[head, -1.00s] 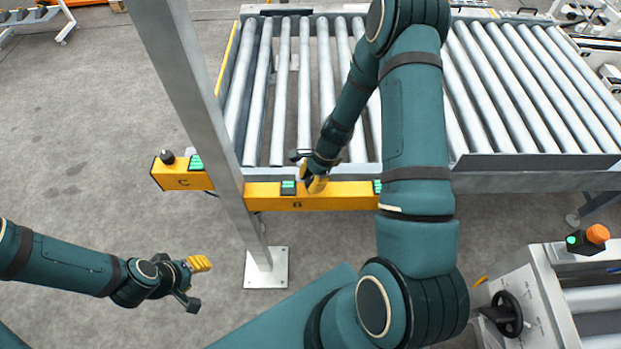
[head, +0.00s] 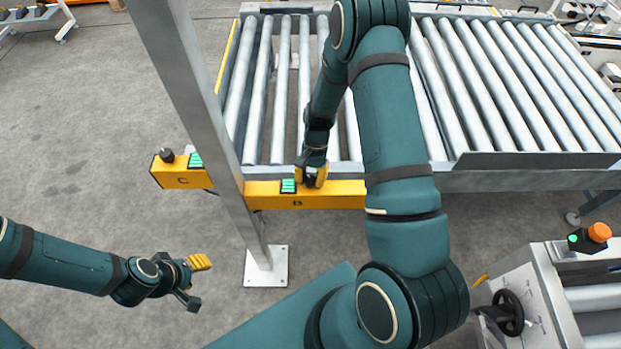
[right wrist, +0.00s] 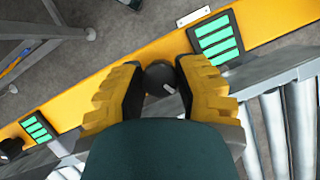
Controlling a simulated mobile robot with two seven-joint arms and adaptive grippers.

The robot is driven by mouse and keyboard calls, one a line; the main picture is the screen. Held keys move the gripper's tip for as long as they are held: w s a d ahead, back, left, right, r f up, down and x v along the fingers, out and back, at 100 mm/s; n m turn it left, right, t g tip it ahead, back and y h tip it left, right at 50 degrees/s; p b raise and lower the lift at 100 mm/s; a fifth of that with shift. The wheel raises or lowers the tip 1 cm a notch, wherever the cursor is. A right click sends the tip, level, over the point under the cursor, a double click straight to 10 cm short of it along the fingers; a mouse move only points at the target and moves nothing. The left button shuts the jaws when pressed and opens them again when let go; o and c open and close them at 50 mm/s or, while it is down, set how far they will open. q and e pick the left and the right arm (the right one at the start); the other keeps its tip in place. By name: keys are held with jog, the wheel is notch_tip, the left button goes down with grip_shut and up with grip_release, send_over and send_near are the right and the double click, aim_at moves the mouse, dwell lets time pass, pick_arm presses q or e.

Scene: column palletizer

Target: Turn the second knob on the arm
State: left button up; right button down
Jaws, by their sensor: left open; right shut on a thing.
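The yellow control arm (head: 335,195) runs along the front of the roller conveyor, with sections lettered C and B. In the right wrist view a black knob (right wrist: 160,77) with a pale pointer line sits on the yellow arm (right wrist: 120,70), between the two yellow fingers of my right gripper (right wrist: 160,85). The gripper is shut on this knob, next to a green-lit panel (right wrist: 216,40). In the head view my right gripper (head: 312,177) is at section B and hides the knob. Another black knob (head: 167,155) stands on section C. My left gripper (head: 193,282) is open and empty over the floor.
A grey metal post (head: 200,110) stands in front of the yellow arm, between the lettered sections. Conveyor rollers (head: 265,95) lie behind it. A machine with a black handwheel (head: 508,313) and an orange button (head: 599,232) is at lower right.

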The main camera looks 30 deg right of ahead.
jog(key=shift+s+a+f+n, duration=0.1)
jog(key=shift+s+a+n, duration=0.05)
jog(key=shift+n, duration=0.25)
jog(key=c, duration=0.6)
grip_release()
jog(key=v, duration=1.2)
jog(key=shift+w, duration=0.25)
